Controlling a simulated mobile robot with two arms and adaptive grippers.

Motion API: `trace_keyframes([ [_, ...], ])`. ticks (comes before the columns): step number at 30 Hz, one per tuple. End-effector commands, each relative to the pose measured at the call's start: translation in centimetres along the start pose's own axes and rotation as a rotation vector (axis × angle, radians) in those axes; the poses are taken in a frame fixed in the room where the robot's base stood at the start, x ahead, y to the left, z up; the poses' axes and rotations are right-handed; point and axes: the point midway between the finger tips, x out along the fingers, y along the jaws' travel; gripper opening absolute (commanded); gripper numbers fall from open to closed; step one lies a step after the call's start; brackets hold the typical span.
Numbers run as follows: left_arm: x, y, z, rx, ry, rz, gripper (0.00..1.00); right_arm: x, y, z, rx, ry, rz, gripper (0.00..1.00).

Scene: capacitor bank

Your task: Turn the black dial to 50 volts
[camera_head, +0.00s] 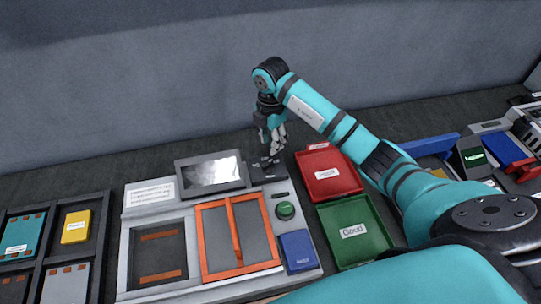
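The capacitor bank's grey machine (205,283) stands in the middle, with a tilted screen (212,173) at its back. A small dark panel (257,174) is right of the screen. My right gripper (270,161) points down at this panel from above. I cannot make out the black dial; the gripper's fingers cover part of the panel. I cannot tell whether the fingers touch anything or how far apart they are. My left gripper is not in view.
A round green button (285,211) and a blue block (297,250) are on the machine's right side. A red tray (345,183) and a green tray (372,240) lie to its right. A dark rack (47,249) is at left. A grey wall rises behind.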

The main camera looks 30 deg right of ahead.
Motion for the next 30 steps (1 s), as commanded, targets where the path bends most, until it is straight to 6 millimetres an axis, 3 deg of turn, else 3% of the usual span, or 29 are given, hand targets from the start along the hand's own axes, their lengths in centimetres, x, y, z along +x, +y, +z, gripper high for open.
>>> trace_keyframes([
  [6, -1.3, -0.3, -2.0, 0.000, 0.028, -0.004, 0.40, 4.5, -0.1, -0.1, 0.001, 0.003, -0.004, 0.36],
  [12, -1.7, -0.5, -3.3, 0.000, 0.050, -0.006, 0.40, 7.3, 0.0, -0.1, 0.001, 0.001, -0.002, 0.36],
  [25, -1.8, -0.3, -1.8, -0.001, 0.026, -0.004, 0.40, 8.4, 0.1, 0.0, 0.000, 0.000, 0.001, 0.36],
  [30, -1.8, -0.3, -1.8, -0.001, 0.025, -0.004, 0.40, 8.3, 0.0, 0.0, 0.000, 0.000, 0.001, 0.13],
])
